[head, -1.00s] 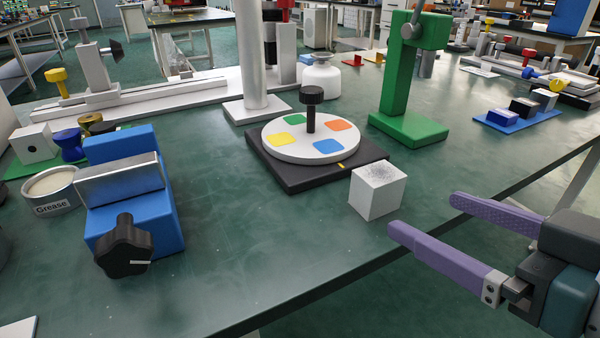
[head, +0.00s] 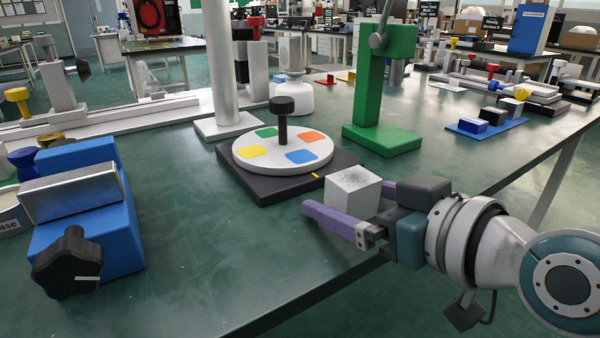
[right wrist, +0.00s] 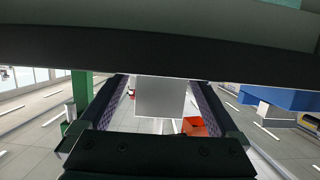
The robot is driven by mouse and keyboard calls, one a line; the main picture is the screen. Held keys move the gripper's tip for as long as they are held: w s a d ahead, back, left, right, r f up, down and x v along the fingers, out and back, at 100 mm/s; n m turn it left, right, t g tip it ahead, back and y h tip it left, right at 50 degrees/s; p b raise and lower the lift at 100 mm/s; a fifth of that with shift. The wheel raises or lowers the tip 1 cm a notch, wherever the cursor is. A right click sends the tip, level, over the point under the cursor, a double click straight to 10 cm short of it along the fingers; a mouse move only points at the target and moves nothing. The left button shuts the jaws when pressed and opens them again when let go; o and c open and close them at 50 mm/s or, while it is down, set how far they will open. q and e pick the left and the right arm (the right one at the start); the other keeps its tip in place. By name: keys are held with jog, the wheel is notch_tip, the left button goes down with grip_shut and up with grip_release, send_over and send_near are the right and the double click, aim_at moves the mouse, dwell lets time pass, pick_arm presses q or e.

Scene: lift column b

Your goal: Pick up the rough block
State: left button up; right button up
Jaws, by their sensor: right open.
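The rough block (head: 352,196) is a whitish cube with a speckled grey top, standing on the green bench near its front edge, right of the turntable. My right gripper (head: 342,204) is open around it at bench height. One purple finger is in front of the block; the other is mostly hidden behind it. In the right wrist view the block (right wrist: 160,97) is between the two fingers of the gripper (right wrist: 160,108), with narrow gaps at its sides. My left gripper is not in view.
A dark base with a white turntable (head: 255,152) and black knob stands just left of the block. A green stand (head: 370,100) rises behind. A blue vise (head: 90,225) sits at the left. The bench front between vise and block is clear.

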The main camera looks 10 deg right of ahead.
jog(key=shift+c, duration=0.2)
grip_shut()
dwell(0.5)
